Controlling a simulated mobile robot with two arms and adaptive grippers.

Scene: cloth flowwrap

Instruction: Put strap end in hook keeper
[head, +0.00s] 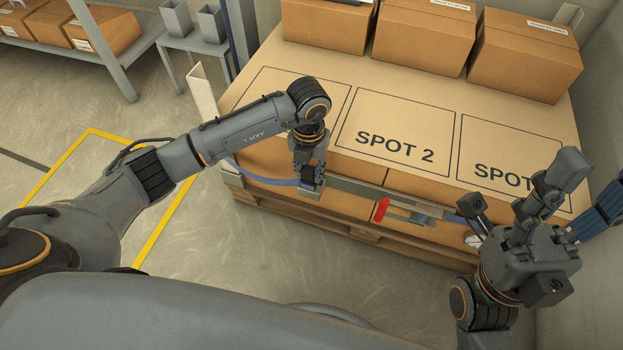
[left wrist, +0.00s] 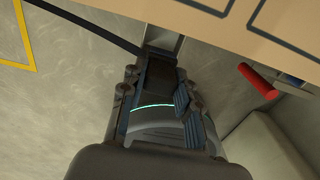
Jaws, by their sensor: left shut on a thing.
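A blue strap (head: 262,180) runs along the front of the pallet load from the left, and its end is in my left gripper (head: 309,180). In the left wrist view the dark strap (left wrist: 92,22) comes from the upper left to my shut left gripper (left wrist: 160,75). The gripper is at a metal rail (head: 345,188) on the load's front edge. I cannot tell which metal part is the hook keeper; the fingers hide the strap's tip. My right gripper (head: 515,215) is spread open at the right, near the load's front right corner.
A red handle (head: 381,209) sits on the rail right of my left gripper; it also shows in the left wrist view (left wrist: 258,80). The load top has marked spots, with several cartons (head: 425,38) at the back. A wall (head: 600,110) stands close on the right.

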